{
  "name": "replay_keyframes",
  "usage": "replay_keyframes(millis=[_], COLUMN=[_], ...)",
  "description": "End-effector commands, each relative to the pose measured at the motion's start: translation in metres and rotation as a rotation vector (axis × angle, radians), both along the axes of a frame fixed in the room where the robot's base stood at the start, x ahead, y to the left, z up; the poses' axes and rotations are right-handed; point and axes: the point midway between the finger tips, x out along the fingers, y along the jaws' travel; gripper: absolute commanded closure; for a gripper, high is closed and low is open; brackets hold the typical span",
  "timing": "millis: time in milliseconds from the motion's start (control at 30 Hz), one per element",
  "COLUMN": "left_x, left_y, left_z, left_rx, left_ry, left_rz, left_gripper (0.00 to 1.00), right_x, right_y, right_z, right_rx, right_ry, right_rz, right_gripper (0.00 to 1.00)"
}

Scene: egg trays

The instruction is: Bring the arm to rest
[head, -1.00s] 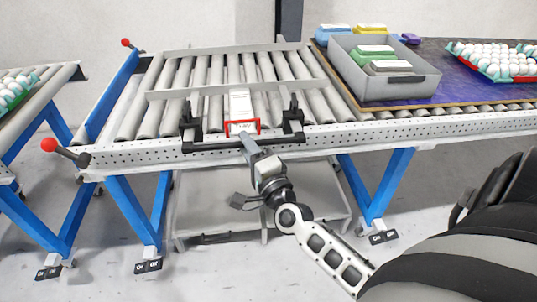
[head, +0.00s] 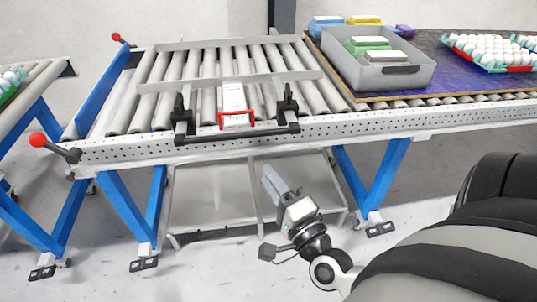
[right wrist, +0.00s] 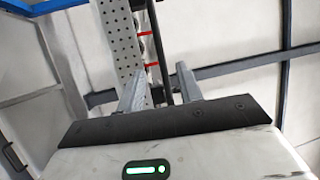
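My right gripper (head: 272,180) is in front of the conveyor and below its front rail, pointing up and left in the head view. In the right wrist view its two fingers (right wrist: 160,88) stand apart with nothing between them. A white box with a red front edge (head: 233,98) rests on the rollers behind the black bracket, apart from the gripper. My left gripper is not in view.
The roller conveyor (head: 330,128) has a black bracket (head: 240,134) on its front rail. A grey bin (head: 380,72) with green and white boxes stands at the right. Egg trays (head: 490,52) lie beyond it. A low shelf (head: 215,195) is under the conveyor.

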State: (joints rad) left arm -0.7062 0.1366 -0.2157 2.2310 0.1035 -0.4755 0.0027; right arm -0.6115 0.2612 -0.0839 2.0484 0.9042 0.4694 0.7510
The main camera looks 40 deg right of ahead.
Motion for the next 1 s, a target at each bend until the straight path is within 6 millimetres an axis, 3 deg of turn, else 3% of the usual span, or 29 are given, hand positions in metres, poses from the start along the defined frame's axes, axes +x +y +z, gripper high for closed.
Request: replay_keyframes(millis=[267,333,467,533,633,800,1000], left_x=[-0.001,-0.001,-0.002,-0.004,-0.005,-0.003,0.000], left_y=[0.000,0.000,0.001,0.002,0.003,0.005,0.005], left_z=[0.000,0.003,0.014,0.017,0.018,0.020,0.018], left_rx=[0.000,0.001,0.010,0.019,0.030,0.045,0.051], left_ry=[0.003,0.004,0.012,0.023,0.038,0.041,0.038], left_rz=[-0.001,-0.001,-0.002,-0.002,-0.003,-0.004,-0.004], left_gripper=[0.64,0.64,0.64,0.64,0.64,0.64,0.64], right_x=[0.000,0.000,-0.004,-0.012,-0.029,-0.054,-0.060], right_y=[0.001,0.011,0.060,0.089,0.118,0.131,0.131], right_z=[0.000,0.001,-0.007,-0.019,-0.040,-0.066,-0.075], right_rx=[-0.007,-0.064,-0.381,-0.631,-0.974,-1.361,-1.457], right_ry=[0.003,0.030,0.164,0.255,0.368,0.492,0.523], right_rz=[0.003,0.031,0.177,0.284,0.424,0.584,0.623], right_gripper=[0.64,0.64,0.64,0.64,0.64,0.64,0.64])
